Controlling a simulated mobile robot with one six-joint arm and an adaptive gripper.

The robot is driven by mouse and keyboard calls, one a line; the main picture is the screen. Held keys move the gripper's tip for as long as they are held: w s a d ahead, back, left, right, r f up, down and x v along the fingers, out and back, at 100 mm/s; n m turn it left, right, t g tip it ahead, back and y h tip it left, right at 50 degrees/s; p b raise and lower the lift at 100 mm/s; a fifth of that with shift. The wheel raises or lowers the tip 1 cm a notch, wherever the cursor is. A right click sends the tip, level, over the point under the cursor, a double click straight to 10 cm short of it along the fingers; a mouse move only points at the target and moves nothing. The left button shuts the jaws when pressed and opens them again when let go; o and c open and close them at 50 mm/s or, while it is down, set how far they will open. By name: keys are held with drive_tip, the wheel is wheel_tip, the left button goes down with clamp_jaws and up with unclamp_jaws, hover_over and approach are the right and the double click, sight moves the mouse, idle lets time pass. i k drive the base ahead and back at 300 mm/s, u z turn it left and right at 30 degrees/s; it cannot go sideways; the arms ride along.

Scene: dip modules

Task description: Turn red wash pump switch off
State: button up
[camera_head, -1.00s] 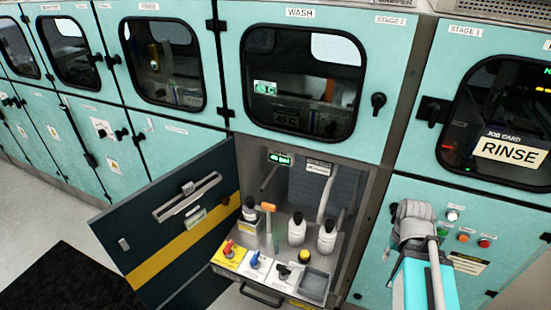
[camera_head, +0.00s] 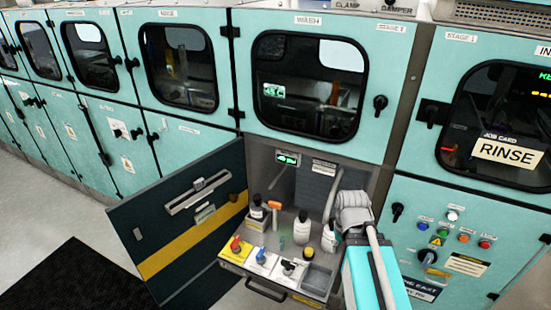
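The red switch (camera_head: 235,243) stands on a yellow plate (camera_head: 238,255) at the left front of the pulled-out tray below the WASH window. Its handle looks tilted, but its exact setting is too small to read. A blue-handled switch (camera_head: 260,256) and a black one (camera_head: 288,267) stand to its right on white plates. My arm, a grey joint and a teal link, reaches up at the tray's right side, well right of the red switch. My gripper itself does not show, so its fingers cannot be seen.
White bottles (camera_head: 302,228) and an orange-topped tool (camera_head: 275,217) stand behind the switches. An open dark door (camera_head: 170,260) with a yellow stripe bounds the left side. A tray handle (camera_head: 266,290) juts out in front. Coloured buttons (camera_head: 464,238) are on the right panel.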

sight(234, 246)
drive_tip(key=u, duration=1.25)
drive_tip(key=k, duration=0.65)
drive_tip(key=z, duration=0.8)
drive_tip(key=i, duration=1)
